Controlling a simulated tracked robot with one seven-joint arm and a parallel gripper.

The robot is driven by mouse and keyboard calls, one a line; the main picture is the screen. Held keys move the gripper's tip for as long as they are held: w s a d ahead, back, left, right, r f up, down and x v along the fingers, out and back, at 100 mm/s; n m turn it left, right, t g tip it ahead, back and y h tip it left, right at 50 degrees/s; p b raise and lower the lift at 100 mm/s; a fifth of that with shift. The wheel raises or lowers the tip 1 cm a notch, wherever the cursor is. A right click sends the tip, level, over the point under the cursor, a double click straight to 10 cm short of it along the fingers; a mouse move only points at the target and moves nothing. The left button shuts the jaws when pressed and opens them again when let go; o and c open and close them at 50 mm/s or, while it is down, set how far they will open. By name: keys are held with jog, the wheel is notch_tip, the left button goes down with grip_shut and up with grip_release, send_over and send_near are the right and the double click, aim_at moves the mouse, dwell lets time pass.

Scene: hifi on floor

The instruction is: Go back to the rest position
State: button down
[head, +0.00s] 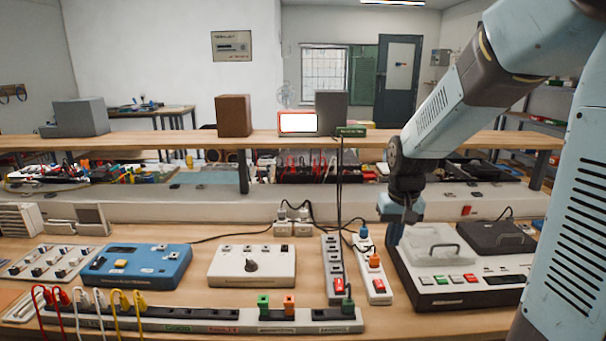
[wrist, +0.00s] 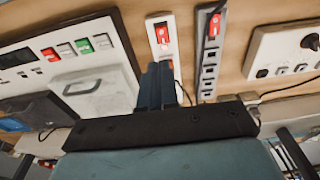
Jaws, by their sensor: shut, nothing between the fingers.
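My gripper (head: 396,228) is in the head view at the right of centre. It points down over the bench, between a white power strip and a white-and-black device. Its fingers are shut and hold nothing. In the wrist view the closed fingers (wrist: 157,72) stand beside the strip with the red switch, and the gripper's dark body fills the lower middle. I cannot tell the gap between the fingertips and the bench.
A white-and-black device (head: 462,262) with handled lids stands right of the gripper. Left of it are power strips (head: 333,262), a white knob box (head: 252,266) and a blue box (head: 137,267). A wooden shelf (head: 280,140) runs behind. A long socket strip (head: 215,318) with cables lies in front.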

jog(key=s+r+t, duration=0.2)
jog(key=s+r, duration=0.4)
jog(key=s, duration=0.3)
jog(key=s+d+r+t, duration=0.1)
jog(key=s+r+t, duration=0.1)
jog(key=s+r, duration=0.5)
jog(key=shift+s+d+r, duration=0.15)
jog(key=shift+s+d, duration=0.05)
jog(key=shift+s, duration=1.05)
